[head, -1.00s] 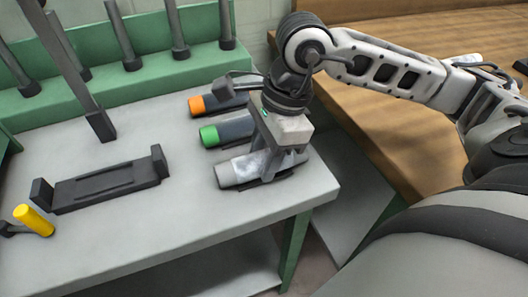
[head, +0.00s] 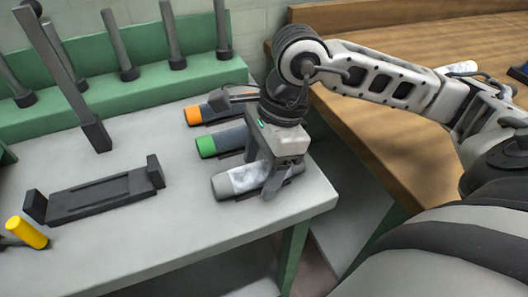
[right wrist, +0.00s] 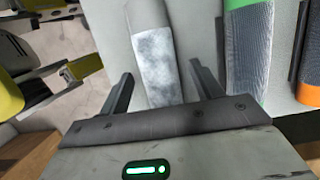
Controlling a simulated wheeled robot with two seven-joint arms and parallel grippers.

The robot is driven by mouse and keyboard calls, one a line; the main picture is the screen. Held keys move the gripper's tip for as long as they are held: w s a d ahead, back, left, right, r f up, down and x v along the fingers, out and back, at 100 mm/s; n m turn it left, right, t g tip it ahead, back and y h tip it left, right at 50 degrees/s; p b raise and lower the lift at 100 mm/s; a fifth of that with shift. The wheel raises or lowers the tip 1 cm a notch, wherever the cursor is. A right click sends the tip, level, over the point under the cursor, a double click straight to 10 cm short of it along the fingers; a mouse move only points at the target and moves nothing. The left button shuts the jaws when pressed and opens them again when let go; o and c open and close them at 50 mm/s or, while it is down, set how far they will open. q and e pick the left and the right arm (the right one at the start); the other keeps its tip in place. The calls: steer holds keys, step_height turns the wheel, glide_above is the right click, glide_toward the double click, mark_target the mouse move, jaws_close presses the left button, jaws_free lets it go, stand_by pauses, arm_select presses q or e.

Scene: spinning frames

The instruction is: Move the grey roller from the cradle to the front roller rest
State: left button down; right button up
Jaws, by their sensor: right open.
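The grey roller (head: 228,184), pale and mottled in the middle with plain grey ends, lies at the front of a row of rollers on the grey bench. My right gripper (head: 277,178) is over its right part, and in the right wrist view its open fingers stand on either side of the roller (right wrist: 157,60), with gaps. A dark strip under the roller seems to be the front roller rest, mostly hidden. The black cradle (head: 102,196), with an upright block at each end, is empty at the left. My left gripper is out of view.
A green-capped roller (head: 228,139) and an orange-capped roller (head: 205,111) lie behind the grey one. A yellow handle (head: 28,232) is at the far left. A green rack (head: 110,84) with dark posts runs along the back. The bench is clear between cradle and rollers.

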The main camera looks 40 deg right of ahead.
steer(key=p+v, duration=0.1)
steer(key=v, duration=1.5)
steer(key=shift+p, duration=0.3)
